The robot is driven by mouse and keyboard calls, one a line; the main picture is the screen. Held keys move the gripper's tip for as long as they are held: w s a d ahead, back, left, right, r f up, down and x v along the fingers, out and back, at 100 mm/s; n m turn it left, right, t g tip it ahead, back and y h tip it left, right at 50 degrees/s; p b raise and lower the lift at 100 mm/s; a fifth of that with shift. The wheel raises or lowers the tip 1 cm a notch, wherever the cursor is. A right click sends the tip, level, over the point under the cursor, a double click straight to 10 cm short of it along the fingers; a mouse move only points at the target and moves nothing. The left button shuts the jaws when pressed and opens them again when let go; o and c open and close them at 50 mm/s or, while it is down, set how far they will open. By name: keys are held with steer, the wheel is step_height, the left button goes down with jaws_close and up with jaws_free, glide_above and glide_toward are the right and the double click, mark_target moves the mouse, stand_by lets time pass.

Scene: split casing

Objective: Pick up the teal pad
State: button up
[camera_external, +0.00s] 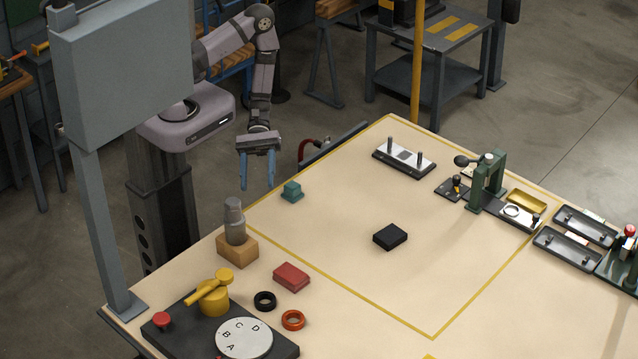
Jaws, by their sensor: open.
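A small teal piece (291,191), a block with a narrower raised part, sits on the table near its far left edge, just inside the yellow line. It is the only teal thing in view, and I cannot tell if it is a flat pad. My gripper (258,187) hangs pointing down with its two blue fingers apart and empty. In the picture it is to the left of the teal piece and appears higher, apart from it.
A grey cylinder on a wooden block (237,250), a red block (291,277) and a black block (390,236) stand on the table (340,222). A plate with pegs (404,158) and a green press (487,182) are farther right. The middle is mostly clear.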

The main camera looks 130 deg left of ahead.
mark_target(292, 187)
steer(key=a+n+t+y, duration=0.2)
steer(key=a+n, duration=0.1)
steer(key=a+f+n+t+y+p, duration=0.1)
steer(key=a+n+t+y, duration=0.1)
steer(key=n, duration=0.1)
steer(key=shift+s+a+f, duration=0.2)
steer(key=shift+a, duration=0.2)
steer(key=s+a+f+n+y, duration=0.1)
steer(key=n+y, duration=0.1)
steer(key=a+f+n+t+y+p, duration=0.1)
steer(key=a+n+y, duration=0.1)
steer(key=s+a+f+n+y, duration=0.1)
steer(key=a+n, duration=0.1)
steer(key=shift+s+f+y, duration=0.3)
steer(key=shift+s+y, duration=0.05)
steer(key=shift+y, duration=0.05)
steer(key=shift+x, duration=1.1)
steer(key=shift+d+b+x, duration=0.2)
steer(key=shift+b+x, duration=0.45)
steer(key=shift+x, duration=1.95)
steer(key=c, duration=1.2)
